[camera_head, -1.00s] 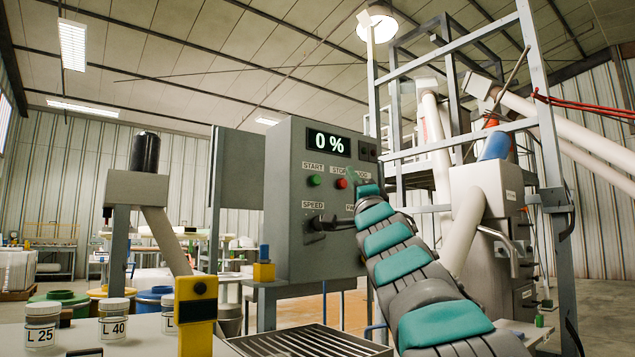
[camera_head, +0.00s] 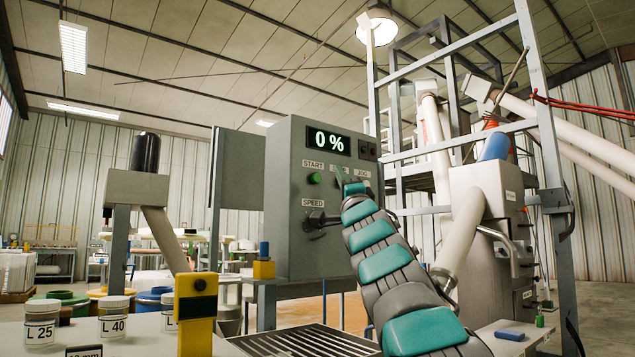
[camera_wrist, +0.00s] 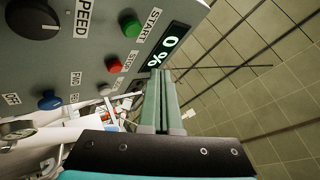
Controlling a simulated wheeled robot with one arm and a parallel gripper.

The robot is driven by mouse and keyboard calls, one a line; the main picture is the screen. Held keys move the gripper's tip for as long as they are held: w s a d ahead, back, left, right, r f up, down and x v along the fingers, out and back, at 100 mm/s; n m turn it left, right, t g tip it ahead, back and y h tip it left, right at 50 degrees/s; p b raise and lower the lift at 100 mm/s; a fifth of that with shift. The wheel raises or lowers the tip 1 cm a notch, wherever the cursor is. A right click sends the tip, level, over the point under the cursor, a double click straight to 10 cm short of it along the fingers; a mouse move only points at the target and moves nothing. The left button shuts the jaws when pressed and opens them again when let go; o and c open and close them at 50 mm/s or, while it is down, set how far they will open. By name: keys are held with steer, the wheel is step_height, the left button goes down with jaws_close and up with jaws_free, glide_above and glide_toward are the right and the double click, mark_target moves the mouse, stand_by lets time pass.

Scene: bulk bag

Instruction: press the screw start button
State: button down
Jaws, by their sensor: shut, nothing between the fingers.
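The green start button (camera_head: 314,178) sits on the grey control panel (camera_head: 290,240), under the START label and the lit 0 % display (camera_head: 329,141). It also shows in the wrist view (camera_wrist: 131,27), at the upper left of my fingers. My gripper (camera_head: 341,174) is shut and empty, just right of the start button in the head view, in front of the STOP label area. The red stop button is hidden behind it there but shows in the wrist view (camera_wrist: 114,66). In the wrist view, my gripper (camera_wrist: 158,76) points toward the display. No contact with the start button shows.
The black speed knob (camera_head: 317,219) sticks out below the start button. A blue button (camera_wrist: 50,99) is lower on the panel in the wrist view. Labelled jars (camera_head: 112,318) and a yellow post (camera_head: 197,315) stand at the front left. A metal grate (camera_head: 310,341) lies below the panel.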

mark_target(316, 178)
steer(key=w+a, duration=0.1)
steer(key=w, duration=0.1)
steer(key=w+a+p, duration=0.1)
steer(key=w+a, duration=0.1)
steer(key=shift+w+a, duration=0.15)
stand_by(0.4)
steer(key=shift+w+a+r+p, duration=0.1)
steer(key=shift+r+p, duration=0.05)
steer(key=shift+p, duration=0.25)
stand_by(1.6)
steer(key=shift+w+a, duration=0.15)
steer(key=shift+w, duration=0.05)
